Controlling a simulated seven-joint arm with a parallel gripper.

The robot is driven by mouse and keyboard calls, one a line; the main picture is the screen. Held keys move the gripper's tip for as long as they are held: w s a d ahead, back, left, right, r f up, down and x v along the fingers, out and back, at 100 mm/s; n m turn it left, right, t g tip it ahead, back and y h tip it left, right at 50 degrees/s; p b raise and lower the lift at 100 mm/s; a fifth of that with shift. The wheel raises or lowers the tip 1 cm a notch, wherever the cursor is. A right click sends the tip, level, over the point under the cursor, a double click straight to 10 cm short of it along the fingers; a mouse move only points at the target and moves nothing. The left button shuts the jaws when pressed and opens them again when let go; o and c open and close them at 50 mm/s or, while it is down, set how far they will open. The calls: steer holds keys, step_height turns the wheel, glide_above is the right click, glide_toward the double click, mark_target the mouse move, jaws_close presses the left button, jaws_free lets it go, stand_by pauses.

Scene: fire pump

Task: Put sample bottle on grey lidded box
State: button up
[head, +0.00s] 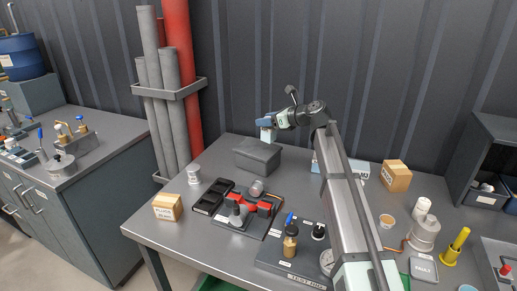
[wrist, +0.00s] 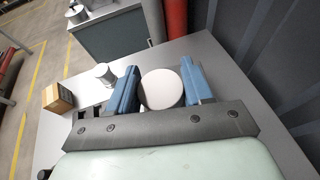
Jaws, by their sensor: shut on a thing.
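My gripper (head: 266,124) has its blue fingers shut on the sample bottle (head: 267,135), a small white thing that hangs below them. In the wrist view my gripper (wrist: 160,88) holds the bottle (wrist: 161,90) between both fingers; only its round, pale top shows. The grey lidded box (head: 257,155) stands near the back of the workbench. The bottle is at the box's lid in the head view, over its back part; I cannot tell whether it touches. The box is not clearly visible in the wrist view.
A white ribbed jar (head: 193,174), a carton (head: 167,206) and a black tray (head: 212,197) stand left and in front of the box. A red valve assembly (head: 252,208) is in front. Pipes (head: 180,80) rise behind left. Another carton (head: 396,176) is at right.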

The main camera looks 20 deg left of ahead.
steer(key=w+a+r+n+g, duration=0.1)
steer(key=w+a+r+g, duration=0.1)
steer(key=w+a+r, duration=0.3)
steer(key=shift+s+a+f+n+g, duration=0.1)
steer(key=shift+a+f+n+g, duration=0.2)
steer(key=shift+f, duration=1.65)
steer(key=shift+s+a+f+n+g, duration=0.1)
steer(key=shift+a+f+n+g, duration=0.2)
steer(key=shift+f, duration=1.6)
steer(key=shift+a+f+n+g, duration=0.15)
steer(key=shift+f+n+g, duration=0.2)
steer(key=shift+f, duration=1.6)
steer(key=shift+f, duration=0.1)
steer(key=o, duration=1.2)
steer(key=shift+o, duration=0.2)
steer(key=shift+d+r, duration=0.2)
steer(key=shift+d, duration=0.05)
steer(key=v, duration=1.1)
steer(key=shift+d, duration=0.3)
